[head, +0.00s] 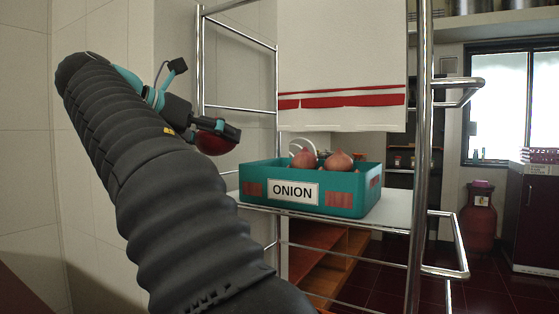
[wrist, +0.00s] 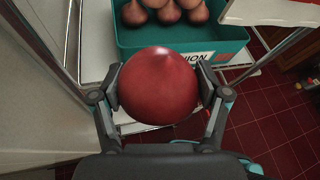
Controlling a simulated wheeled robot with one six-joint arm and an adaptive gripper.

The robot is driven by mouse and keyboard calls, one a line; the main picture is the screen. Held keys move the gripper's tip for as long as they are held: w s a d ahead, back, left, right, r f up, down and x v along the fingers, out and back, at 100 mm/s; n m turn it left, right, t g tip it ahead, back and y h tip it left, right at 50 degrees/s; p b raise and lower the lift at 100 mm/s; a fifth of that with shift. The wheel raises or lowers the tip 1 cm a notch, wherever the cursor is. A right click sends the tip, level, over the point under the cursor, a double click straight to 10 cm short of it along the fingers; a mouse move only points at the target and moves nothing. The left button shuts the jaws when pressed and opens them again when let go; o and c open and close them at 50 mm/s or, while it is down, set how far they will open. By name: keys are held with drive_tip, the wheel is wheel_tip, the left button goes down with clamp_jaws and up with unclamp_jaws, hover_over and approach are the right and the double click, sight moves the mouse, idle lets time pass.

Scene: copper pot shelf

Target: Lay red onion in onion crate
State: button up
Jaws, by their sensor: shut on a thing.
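My gripper (head: 222,131) is shut on a red onion (head: 213,143), held in the air to the left of the onion crate and above its rim. In the wrist view the onion (wrist: 157,85) sits between both fingers of my gripper (wrist: 159,92). The teal onion crate (head: 343,199), with a white "ONION" label, stands on a white shelf. Several onions (head: 338,160) show above its rim. In the wrist view the crate (wrist: 185,42) lies beyond the held onion, with onions (wrist: 168,12) at its far side and bare floor nearer me. The held onion covers part of the crate's near wall.
The white shelf (head: 395,213) is in a chrome rack with an upright post (head: 422,150) right of the crate. A white cloth with red stripes (head: 342,100) hangs above and behind the crate. A tiled wall is at left. A red gas cylinder (head: 480,220) stands far right.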

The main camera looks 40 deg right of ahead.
drive_tip(key=d+f, duration=0.1)
drive_tip(key=d, duration=1.3)
drive_tip(key=shift+w+d+f, duration=0.15)
drive_tip(key=shift+w+f, duration=0.1)
drive_tip(key=shift+w, duration=0.1)
drive_tip(key=shift+f, duration=0.35)
drive_tip(key=shift+f, duration=0.25)
drive_tip(key=o, duration=1)
drive_tip(key=shift+o, duration=0.2)
